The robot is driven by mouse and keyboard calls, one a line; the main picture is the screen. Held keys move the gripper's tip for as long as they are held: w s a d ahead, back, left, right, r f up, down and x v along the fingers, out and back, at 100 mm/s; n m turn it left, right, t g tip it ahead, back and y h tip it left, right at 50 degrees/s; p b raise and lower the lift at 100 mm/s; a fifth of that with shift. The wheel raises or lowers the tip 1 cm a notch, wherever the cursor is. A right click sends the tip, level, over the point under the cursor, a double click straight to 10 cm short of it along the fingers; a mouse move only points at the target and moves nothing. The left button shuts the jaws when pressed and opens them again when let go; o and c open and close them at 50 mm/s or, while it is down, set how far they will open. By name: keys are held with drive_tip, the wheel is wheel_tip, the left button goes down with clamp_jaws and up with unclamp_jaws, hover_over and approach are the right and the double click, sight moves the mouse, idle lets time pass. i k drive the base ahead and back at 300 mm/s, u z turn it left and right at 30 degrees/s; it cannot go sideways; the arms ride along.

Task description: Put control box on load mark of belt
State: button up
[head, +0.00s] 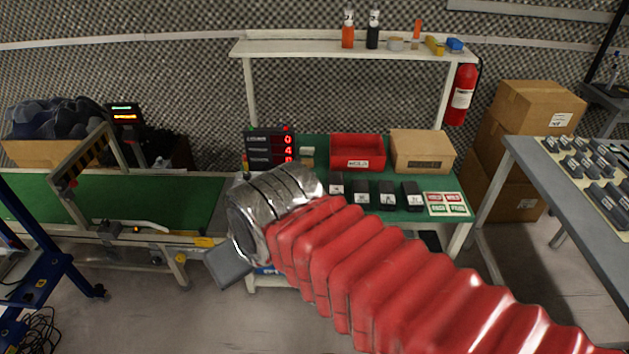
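Several dark control boxes stand in a row on the green-topped bench, among them one at the left (337,184) and one at the right (412,196). The green belt (150,193) runs along the left side; I cannot make out a load mark on it. My arm reaches in from the lower right, with a red bellows sleeve and a silver wrist. The wrist is in front of the bench's left end, near the belt's right end. A grey block-like part (228,266) shows below the wrist; I cannot tell whether it is my gripper or something held. The fingertips are not distinguishable.
A red bin (357,152) and a cardboard box (421,151) stand at the back of the bench. A red-digit display (270,147) is at its left. A striped arch (85,160) spans the belt. A grey table (570,195) with dark boxes is at right.

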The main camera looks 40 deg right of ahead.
sight(178, 200)
drive_tip(key=z, duration=0.1)
drive_tip(key=i, duration=1.2)
drive_tip(key=z, duration=0.75)
